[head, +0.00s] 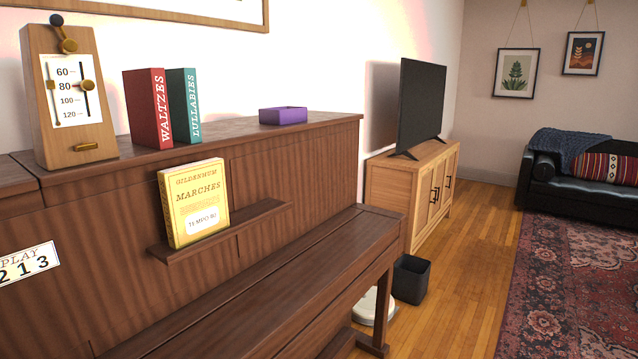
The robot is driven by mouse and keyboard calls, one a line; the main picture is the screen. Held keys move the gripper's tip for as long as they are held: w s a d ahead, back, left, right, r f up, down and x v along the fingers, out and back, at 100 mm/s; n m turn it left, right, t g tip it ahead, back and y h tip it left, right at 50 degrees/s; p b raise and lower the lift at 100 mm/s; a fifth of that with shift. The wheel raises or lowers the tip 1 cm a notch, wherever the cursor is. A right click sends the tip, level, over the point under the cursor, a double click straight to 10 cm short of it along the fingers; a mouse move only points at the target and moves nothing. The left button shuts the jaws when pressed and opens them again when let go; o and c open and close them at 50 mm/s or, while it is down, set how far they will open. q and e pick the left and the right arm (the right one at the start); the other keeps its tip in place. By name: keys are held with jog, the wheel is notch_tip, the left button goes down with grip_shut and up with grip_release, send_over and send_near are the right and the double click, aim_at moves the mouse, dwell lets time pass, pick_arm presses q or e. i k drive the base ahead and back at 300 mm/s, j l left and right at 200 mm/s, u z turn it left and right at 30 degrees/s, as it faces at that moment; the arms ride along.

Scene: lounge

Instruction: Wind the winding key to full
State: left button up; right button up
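A wooden metronome (40,100) stands upright on top of the piano at the far left. Its white scale plate (71,88) reads 60, 80, 100 and 120. A brass knob (88,85) sits on a dark upright slot right of the numbers, near 80. A short brass bar (86,146) is on the lower front. A dark rod with a black ball (56,20) and a brass piece (69,46) is at the top. I cannot tell which part, if any, is the winding key. Neither of my grippers is in view.
On the piano (300,140) stand a red WALTZES book (147,108), a green LULLABIES book (184,105) and a purple tray (283,116). A yellow MARCHES book (193,203) marked TEMPO 80 leans on the music ledge. A PLAY 213 card (28,264) is at left.

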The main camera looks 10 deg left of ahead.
aim_at(85, 146)
jog(key=u, duration=1.3)
